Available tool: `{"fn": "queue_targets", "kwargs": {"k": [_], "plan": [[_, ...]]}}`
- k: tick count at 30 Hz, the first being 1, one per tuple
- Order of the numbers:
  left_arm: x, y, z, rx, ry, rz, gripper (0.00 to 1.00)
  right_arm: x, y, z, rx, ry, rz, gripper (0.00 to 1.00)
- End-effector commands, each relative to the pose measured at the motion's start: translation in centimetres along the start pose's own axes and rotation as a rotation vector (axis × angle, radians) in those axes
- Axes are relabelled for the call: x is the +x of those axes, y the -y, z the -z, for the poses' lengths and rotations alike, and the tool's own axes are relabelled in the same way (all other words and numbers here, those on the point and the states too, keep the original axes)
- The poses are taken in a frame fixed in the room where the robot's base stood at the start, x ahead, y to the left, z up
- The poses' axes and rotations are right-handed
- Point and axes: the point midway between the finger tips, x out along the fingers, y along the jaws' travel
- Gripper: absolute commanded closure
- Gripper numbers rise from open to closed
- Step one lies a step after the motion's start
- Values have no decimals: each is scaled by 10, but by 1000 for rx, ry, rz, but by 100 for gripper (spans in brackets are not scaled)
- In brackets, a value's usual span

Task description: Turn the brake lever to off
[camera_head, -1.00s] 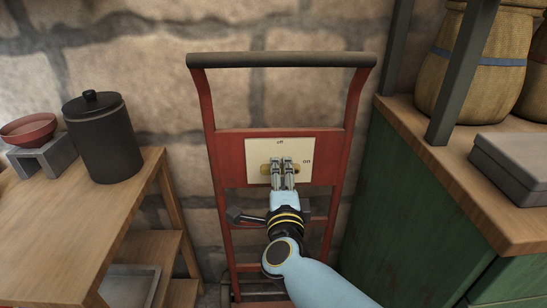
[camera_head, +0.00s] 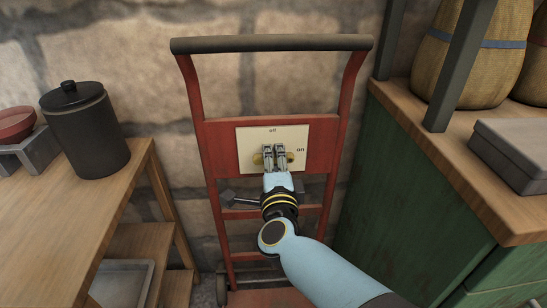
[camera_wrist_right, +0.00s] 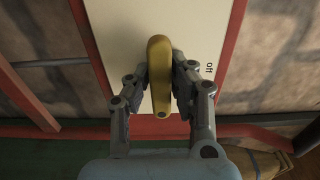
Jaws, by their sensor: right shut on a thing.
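The brake lever is a yellow handle lying about level on a cream plate (camera_head: 246,137) fixed to a red hand-truck frame. The plate reads "off" at its top and "on" at its right. My right gripper (camera_head: 274,150) covers the lever's middle in the head view. Only small yellow ends (camera_head: 257,158) show beside it. In the right wrist view the lever (camera_wrist_right: 159,75) runs between the two fingers, which close on it from both sides. Its narrow end points toward the "on" side. My left gripper is out of view.
The hand truck's dark top bar (camera_head: 270,44) is above the plate. A wooden shelf unit (camera_head: 75,215) with a dark lidded pot (camera_head: 85,130) stands left. A stone wall is behind.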

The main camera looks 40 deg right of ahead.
Motion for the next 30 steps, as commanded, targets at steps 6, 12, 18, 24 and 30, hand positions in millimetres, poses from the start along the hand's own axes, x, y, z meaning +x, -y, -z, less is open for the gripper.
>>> {"fn": "queue_targets", "kwargs": {"k": [6,12,18,24,30], "plan": [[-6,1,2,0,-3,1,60,1,3,0,-51,-1,2,100],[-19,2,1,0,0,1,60,1,4,0,-173,-1,2,100],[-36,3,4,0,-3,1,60,1,5,0,-351,-1,1,100],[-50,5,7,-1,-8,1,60,1,5,-1,-543,-1,2,100],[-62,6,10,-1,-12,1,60,1,4,-1,-732,-1,2,100]]}}
